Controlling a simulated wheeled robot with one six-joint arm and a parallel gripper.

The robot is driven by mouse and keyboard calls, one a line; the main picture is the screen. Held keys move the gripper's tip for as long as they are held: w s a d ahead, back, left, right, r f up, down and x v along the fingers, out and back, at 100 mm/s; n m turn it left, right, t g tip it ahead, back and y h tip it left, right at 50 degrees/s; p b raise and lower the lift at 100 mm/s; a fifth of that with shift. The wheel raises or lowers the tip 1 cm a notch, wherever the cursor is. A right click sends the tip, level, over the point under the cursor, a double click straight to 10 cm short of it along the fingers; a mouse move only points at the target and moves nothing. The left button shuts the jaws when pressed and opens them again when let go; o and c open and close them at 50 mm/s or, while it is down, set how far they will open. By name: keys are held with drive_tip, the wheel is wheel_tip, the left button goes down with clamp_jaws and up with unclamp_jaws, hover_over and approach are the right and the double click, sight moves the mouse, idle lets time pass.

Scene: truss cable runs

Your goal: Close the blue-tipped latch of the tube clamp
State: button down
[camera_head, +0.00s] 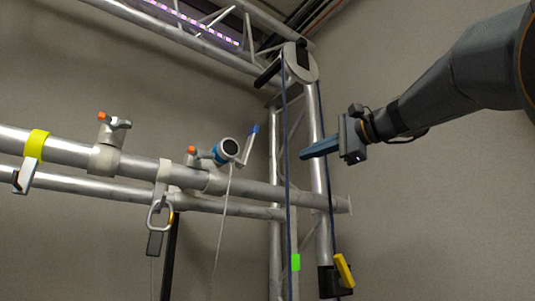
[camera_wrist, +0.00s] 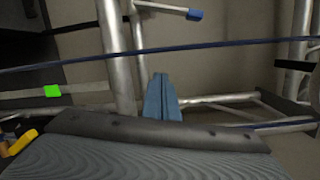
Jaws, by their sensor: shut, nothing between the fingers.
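The blue-tipped latch (camera_head: 250,143) is a grey lever that stands up and out from the tube clamp (camera_head: 215,178), to the right of a round dark-faced fitting. Its blue tip points up. In the wrist view the blue tip (camera_wrist: 195,15) shows at the top, on the end of a grey lever. My gripper (camera_head: 304,155) is shut and empty, with its blue fingers pointing left. It is apart from the latch, to its right in the head view. The shut fingers also show in the wrist view (camera_wrist: 160,80), below the blue tip.
A dark blue rope (camera_head: 287,190) hangs from a pulley (camera_head: 299,62) between my gripper and the latch in the head view. It crosses the wrist view too. An orange-tipped clamp (camera_head: 106,145), a carabiner (camera_head: 159,216) and a yellow cleat handle (camera_head: 344,271) are nearby.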

wheel_tip(320, 180, up, 5)
drive_tip(key=s+y, duration=0.1)
drive_tip(key=s, duration=0.1)
drive_tip(key=w+a+r+p, duration=0.1)
drive_tip(key=w+a+p, duration=0.1)
drive_tip(key=a, duration=0.3)
drive_tip(key=w+a+r+p, duration=0.1)
drive_tip(key=w+a+p, duration=0.1)
drive_tip(key=a, duration=0.4)
drive_tip(key=shift+a+n+y+p, duration=0.2)
drive_tip(key=shift+n+y+p, duration=0.15)
drive_tip(key=shift+p, duration=0.55)
drive_tip(key=shift+w+r, duration=0.1)
drive_tip(key=shift+a, duration=0.1)
